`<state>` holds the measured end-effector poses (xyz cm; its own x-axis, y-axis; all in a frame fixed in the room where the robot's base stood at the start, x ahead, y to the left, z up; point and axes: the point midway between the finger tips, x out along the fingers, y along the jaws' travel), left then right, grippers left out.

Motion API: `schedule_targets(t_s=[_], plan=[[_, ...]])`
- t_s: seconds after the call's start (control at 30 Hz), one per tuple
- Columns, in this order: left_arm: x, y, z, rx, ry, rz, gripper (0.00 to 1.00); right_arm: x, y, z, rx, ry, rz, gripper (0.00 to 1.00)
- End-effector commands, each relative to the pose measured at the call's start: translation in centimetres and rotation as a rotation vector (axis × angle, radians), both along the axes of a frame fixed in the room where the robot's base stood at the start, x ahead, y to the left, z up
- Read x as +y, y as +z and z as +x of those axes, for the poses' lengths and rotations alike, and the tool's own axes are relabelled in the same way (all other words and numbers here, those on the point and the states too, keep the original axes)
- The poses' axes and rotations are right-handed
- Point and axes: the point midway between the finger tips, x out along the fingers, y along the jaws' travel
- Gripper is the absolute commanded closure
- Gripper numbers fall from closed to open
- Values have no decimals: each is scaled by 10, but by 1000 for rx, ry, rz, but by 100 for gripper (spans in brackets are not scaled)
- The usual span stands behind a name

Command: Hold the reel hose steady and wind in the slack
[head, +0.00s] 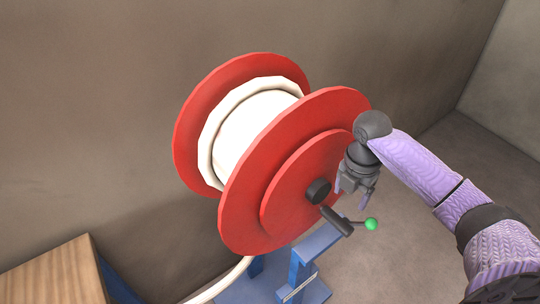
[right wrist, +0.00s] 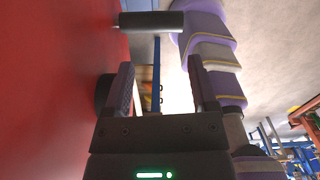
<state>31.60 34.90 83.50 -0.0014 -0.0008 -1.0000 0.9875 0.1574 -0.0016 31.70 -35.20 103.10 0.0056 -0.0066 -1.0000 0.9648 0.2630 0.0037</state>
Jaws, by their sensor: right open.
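The reel (head: 300,165) has two red flanges and stands tilted in the head view. A white hose (head: 252,125) is wound around its drum, and a length of it (head: 222,283) hangs below the reel at lower left. My right gripper (head: 353,192) points down beside the right flange, above the crank. Its fingers also show in the right wrist view (right wrist: 160,80), apart and with nothing between them. A dark bar (right wrist: 152,21) lies beyond the fingertips there. My left gripper is not in view.
A blue stand (head: 300,268) is under the reel. A wooden-topped table (head: 55,272) is at lower left. A brown wall (head: 90,90) rises close behind the reel. Bare grey floor (head: 400,240) lies to the right. Blue and orange structures (right wrist: 290,140) show at the right wrist view's right edge.

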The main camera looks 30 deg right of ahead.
Motion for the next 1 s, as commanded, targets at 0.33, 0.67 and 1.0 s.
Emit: schedule_targets(t_s=[0.33, 0.67, 1.0], plan=[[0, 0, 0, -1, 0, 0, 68, -113, -73, 34, -609, -429, -253, 21], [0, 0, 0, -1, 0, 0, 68, -111, -105, -23, -1141, 365, -675, 21], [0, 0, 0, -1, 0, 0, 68, -25, -113, -124, -1440, 941, -745, 21]])
